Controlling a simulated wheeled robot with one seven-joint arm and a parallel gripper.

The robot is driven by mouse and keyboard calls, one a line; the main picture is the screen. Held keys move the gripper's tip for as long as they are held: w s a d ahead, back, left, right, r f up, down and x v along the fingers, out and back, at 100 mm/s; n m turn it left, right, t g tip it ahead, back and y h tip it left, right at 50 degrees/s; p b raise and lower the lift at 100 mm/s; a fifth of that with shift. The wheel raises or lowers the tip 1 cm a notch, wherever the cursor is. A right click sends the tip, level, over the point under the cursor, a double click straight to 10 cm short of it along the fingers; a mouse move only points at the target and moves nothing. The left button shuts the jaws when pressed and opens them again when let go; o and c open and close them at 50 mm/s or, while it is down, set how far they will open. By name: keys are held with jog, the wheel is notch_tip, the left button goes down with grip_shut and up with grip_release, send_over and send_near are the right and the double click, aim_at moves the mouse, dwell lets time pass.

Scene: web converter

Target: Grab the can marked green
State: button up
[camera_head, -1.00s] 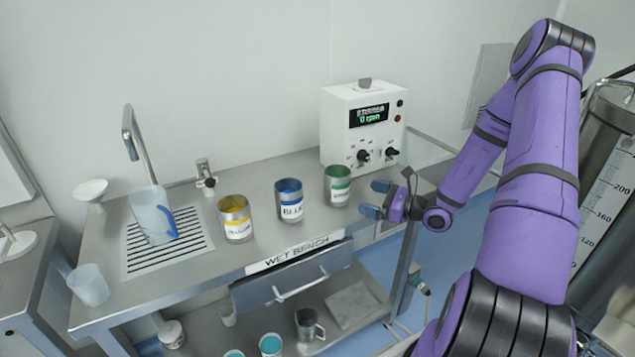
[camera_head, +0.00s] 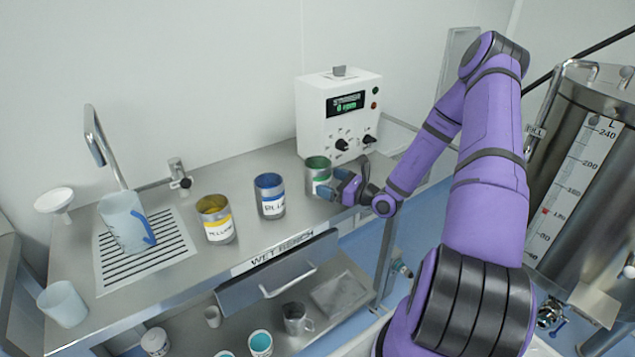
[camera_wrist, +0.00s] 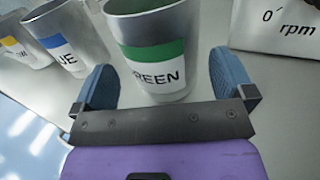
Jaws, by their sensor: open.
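The can marked green (camera_head: 316,172) stands upright on the wet bench, rightmost in the row of cans. In the wrist view the green can (camera_wrist: 153,75) shows its green band and the letters "REEN", between the tips of my two blue fingers. My gripper (camera_head: 338,186) is open at the can's right side in the head view and partly hides it. In the wrist view my gripper (camera_wrist: 165,85) has a finger on each side of the can, with a gap visible at the right finger. The left finger is close to the can; contact cannot be told.
The blue can (camera_head: 270,197) and the yellow can (camera_head: 215,222) stand left of the green can. A white control box (camera_head: 335,125) stands behind it. A pitcher (camera_head: 125,225) is on the drain grid. A steel tank (camera_head: 580,165) is at right.

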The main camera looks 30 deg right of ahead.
jog(key=x, duration=0.4)
jog(key=shift+w+r, duration=0.15)
jog(key=shift+r, duration=0.05)
jog(key=c, duration=1)
